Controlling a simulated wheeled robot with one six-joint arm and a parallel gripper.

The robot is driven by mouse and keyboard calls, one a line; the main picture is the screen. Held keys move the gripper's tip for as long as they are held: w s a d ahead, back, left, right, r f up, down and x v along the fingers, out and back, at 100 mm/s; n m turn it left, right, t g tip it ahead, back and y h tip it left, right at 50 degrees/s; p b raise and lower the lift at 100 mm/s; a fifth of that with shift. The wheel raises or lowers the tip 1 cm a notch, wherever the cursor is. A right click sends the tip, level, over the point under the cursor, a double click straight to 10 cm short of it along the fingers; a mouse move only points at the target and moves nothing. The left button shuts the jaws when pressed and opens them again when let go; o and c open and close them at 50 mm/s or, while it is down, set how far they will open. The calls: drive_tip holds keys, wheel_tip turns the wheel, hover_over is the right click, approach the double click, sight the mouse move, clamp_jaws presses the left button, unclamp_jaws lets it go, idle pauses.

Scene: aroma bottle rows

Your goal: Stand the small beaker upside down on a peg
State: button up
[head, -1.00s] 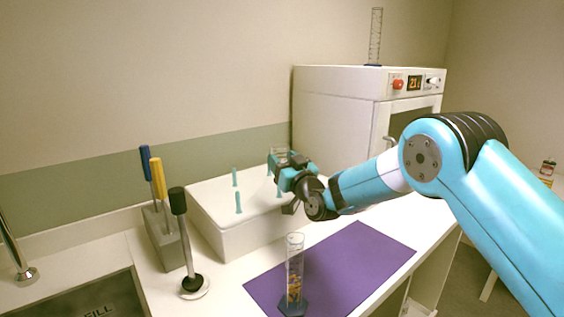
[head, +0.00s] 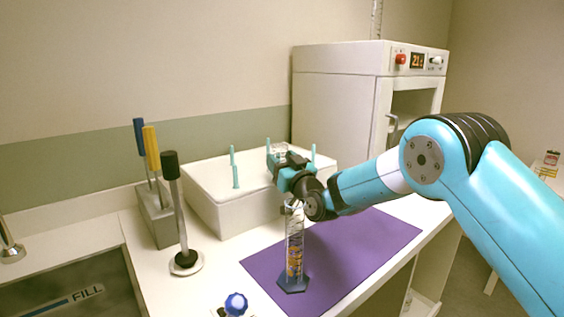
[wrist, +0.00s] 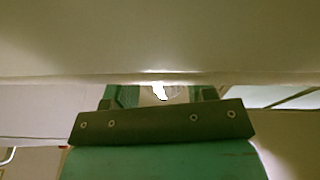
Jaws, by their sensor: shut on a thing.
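My gripper (head: 280,162) is shut on the small clear beaker (head: 281,147), whose glass rim shows just above the jaws in the head view. They are over the right part of the white peg block (head: 218,205). Teal pegs stand on it: two at the left (head: 232,156) (head: 236,177), one at the back (head: 268,145), one at the right (head: 313,152). My gripper hides the block's top below the beaker, so I cannot tell whether the beaker is around a peg. The wrist view shows the gripper's fingers (wrist: 160,94) with a bright patch between.
A tall measuring cylinder (head: 294,250) with orange contents stands on the purple mat (head: 350,245), close below my wrist. A black-topped stand (head: 175,210) and a tool holder (head: 157,222) are left of the block. A white oven (head: 335,90) stands behind right.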

drive_tip(key=shift+f, duration=0.15)
drive_tip(key=o, duration=1.1)
drive_tip(key=shift+c, duration=0.2)
drive_tip(key=shift+s, duration=0.1)
drive_tip(key=r+b+v, duration=0.3)
drive_tip(key=b+v, duration=0.7)
drive_tip(key=v, duration=0.6)
drive_tip(key=shift+s+d, duration=0.5)
drive_tip(key=shift+s, duration=0.05)
